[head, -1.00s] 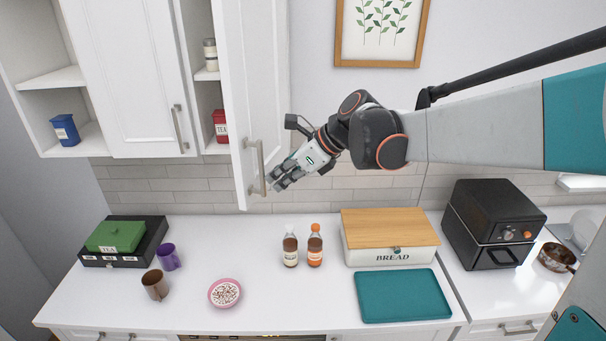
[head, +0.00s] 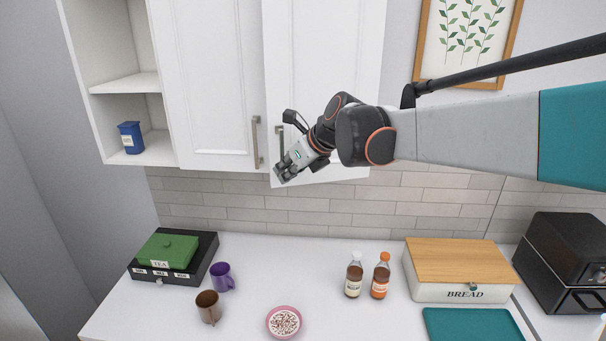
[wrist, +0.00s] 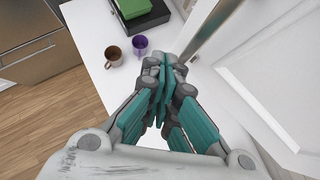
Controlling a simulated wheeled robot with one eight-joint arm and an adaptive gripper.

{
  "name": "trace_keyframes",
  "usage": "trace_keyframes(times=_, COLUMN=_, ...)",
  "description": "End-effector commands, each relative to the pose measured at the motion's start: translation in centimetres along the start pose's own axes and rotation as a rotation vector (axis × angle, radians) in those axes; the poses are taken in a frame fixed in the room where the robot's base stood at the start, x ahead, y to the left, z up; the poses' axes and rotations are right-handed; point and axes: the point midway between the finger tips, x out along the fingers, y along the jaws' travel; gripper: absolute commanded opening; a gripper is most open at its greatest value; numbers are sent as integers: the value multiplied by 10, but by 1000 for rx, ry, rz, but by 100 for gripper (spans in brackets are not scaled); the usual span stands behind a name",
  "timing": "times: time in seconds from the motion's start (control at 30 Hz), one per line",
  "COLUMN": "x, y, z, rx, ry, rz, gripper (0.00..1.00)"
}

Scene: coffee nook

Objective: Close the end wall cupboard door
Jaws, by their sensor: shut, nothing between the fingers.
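The end wall cupboard door (head: 335,60) is the white panelled door at the upper middle of the head view. It hides the shelves behind it, but its lower edge hangs lower in the picture than the neighbouring door's, so it looks slightly ajar. Its metal bar handle (head: 280,142) is near its left edge. My gripper (head: 281,174) is shut and empty, in front of the door's lower left corner, just below the handle. In the wrist view, the closed fingers (wrist: 165,75) have the door (wrist: 265,65) to their right. I cannot tell whether they touch it.
A closed cupboard door (head: 205,80) and an open shelf with a blue tin (head: 131,138) are to the left. Below, the counter holds a green tea box (head: 167,250), purple mug (head: 222,277), brown mug (head: 208,307), pink bowl (head: 284,322), two bottles and a bread box (head: 460,292).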

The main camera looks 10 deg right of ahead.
Motion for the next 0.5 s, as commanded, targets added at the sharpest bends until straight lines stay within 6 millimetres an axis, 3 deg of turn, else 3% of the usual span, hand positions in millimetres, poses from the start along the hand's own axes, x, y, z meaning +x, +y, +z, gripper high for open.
trace_keyframes(times=0.2, x=28, y=-18, z=27, rx=0, ry=0, rz=-1, gripper=0)
trace_keyframes(times=0.5, x=48, y=-36, z=48, rx=0, ry=0, rz=-1, gripper=0)
